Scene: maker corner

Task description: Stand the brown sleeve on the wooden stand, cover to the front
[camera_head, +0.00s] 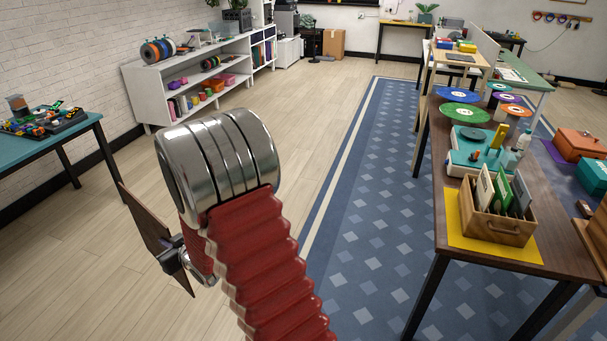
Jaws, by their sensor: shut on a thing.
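My gripper (174,262) is at the lower left, partly hidden behind my own red and metal arm. It is shut on a thin flat brown square, the brown sleeve (143,222), held tilted in the air above the floor. Part of the sleeve is hidden by the arm, and I cannot tell which side is its cover. Wooden pieces (590,247) at the right edge may be the wooden stand, but they are cut off by the frame. My gripper is far to the left of them.
A long dark table (560,245) at right carries a wooden box (497,232) of upright sleeves on a yellow mat (455,237), a teal record player (466,146) and colored discs. A teal table (82,128) and white shelf (150,95) stand left. Floor between is clear.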

